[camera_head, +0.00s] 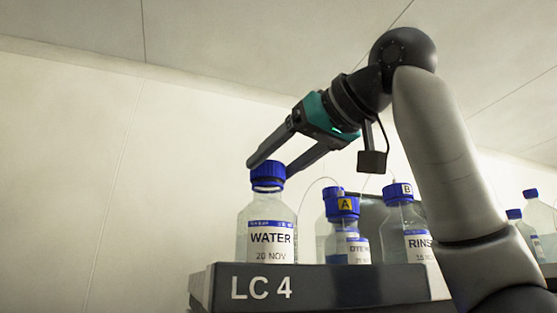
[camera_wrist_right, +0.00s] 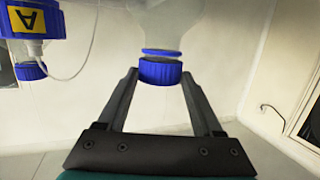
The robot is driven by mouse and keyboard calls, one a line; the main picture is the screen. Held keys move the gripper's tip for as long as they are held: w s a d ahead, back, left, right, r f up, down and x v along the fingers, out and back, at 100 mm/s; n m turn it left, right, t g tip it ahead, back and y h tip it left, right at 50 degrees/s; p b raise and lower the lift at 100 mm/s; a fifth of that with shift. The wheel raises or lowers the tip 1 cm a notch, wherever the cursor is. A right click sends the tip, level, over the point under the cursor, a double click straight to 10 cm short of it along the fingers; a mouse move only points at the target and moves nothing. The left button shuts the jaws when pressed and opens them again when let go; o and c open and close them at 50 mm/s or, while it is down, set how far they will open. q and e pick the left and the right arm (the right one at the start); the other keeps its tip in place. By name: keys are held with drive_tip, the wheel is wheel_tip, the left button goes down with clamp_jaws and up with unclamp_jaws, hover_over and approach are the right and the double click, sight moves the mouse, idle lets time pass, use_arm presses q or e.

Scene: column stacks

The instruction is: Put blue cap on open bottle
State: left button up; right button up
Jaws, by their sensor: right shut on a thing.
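The WATER bottle (camera_head: 262,222) is clear, with a white label, and stands upright at the left end of the LC 4 tray. The blue cap (camera_head: 267,172) is at its mouth, upright and in line with the neck. A thin clear gap shows between the cap and the blue neck ring. I cannot tell whether the cap is seated. My right gripper (camera_head: 271,166) is shut on the cap, one finger on each side. In the right wrist view the cap (camera_wrist_right: 160,72) sits between the fingertips, with the bottle (camera_wrist_right: 166,22) beyond it. My left gripper is not in view.
The dark LC 4 tray (camera_head: 330,285) also holds bottle A (camera_head: 345,232) and the RINSE bottle B (camera_head: 405,225), both blue-capped, with thin tubing near them. More blue-capped bottles (camera_head: 530,225) stand at far right. The space left of the WATER bottle is free.

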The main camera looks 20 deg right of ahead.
idle(0.3)
drive_tip(key=o, duration=1.3)
drive_tip(key=shift+o, duration=0.2)
drive_tip(key=b+v, duration=0.3)
drive_tip(key=v, duration=1.2)
